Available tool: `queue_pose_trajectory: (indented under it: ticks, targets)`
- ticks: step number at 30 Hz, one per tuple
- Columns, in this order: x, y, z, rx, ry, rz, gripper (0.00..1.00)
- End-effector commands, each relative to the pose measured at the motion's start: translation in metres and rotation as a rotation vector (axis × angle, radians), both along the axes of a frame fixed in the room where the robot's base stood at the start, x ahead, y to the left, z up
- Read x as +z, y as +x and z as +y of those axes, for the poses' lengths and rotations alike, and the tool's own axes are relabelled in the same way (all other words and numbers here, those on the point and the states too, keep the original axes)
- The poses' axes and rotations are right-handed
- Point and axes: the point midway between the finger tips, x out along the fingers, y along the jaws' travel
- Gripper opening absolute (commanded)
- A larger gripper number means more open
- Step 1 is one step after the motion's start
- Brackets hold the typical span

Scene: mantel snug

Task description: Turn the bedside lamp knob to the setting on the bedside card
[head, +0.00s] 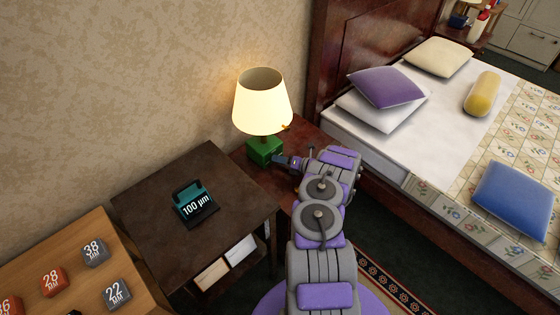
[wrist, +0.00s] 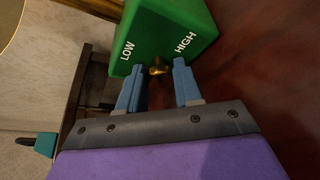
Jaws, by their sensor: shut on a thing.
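The bedside lamp (head: 262,108) is lit, with a cream shade and a green box base (head: 260,150). In the wrist view the green base (wrist: 165,25) carries white words, LOW at left and HIGH at right. A small brass knob (wrist: 158,69) sits on the base's near edge between the words. My gripper (head: 279,160) is at the base; in the wrist view its blue fingers (wrist: 160,75) are on both sides of the knob, shut on it. I cannot tell exactly where the knob points. I cannot make out a card with a lamp setting.
A teal block marked 100 µm (head: 194,202) sits on the dark side table (head: 150,205). A wooden surface (head: 60,255) at lower left holds several numbered blocks. The bed (head: 455,120), with pillows, stands to the right of my arm. The wall is close behind the lamp.

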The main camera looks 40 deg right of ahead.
Motion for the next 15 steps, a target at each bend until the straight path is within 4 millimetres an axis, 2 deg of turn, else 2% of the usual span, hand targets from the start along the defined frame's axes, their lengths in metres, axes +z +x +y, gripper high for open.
queue_pose_trajectory:
  ticks: [1, 15]
  targets:
    - [-0.0012, -0.0012, -0.0048, -0.009, 0.023, 0.004, 0.03]
    - [-0.0004, -0.0007, -0.0058, -0.012, 0.161, 0.012, 0.03]
